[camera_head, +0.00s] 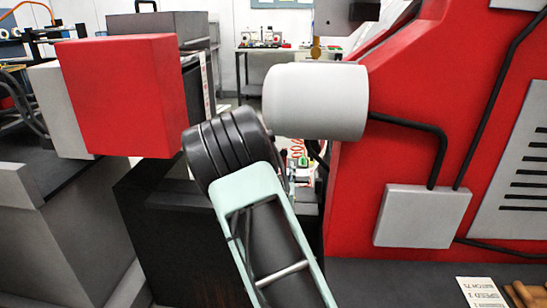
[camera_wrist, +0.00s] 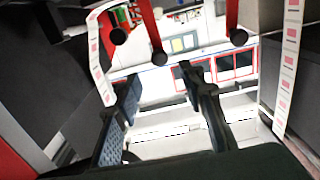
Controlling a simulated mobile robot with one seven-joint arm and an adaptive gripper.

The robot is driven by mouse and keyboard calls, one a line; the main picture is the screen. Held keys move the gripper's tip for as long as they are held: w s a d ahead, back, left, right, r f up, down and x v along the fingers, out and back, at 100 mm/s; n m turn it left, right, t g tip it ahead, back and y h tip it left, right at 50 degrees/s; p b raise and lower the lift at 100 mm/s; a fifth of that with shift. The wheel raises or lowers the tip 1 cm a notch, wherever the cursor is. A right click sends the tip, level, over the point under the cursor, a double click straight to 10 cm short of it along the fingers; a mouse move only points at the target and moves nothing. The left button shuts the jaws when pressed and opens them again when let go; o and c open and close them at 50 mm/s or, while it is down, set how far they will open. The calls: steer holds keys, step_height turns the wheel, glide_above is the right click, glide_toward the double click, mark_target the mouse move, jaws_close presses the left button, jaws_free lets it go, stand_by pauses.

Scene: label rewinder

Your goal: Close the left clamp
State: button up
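My gripper (camera_wrist: 160,80) is open in the wrist view, its two dark fingers apart with nothing between them. In the head view I cannot make it out. Several red bars with dark round ends hang into the top of the wrist view: a left bar (camera_wrist: 108,18), a middle bar (camera_wrist: 150,28) and a right bar (camera_wrist: 232,14). They are beyond the fingertips, and I see no contact. I cannot tell whether any of them belongs to the left clamp, and no clamp shows clearly in the head view.
A label strip (camera_wrist: 97,50) hangs at the left of the wrist view, another strip (camera_wrist: 289,65) at the right. In the head view, a red block (camera_head: 122,95) stands left and a red machine body (camera_head: 400,130) right. A white cylinder (camera_head: 318,100) sits before it.

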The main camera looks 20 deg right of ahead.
mark_target(284, 154)
steer(key=x, duration=1.1)
steer(key=shift+f, duration=0.1)
steer(key=shift+s, duration=0.1)
steer(key=shift+c, duration=0.5)
jaws_close()
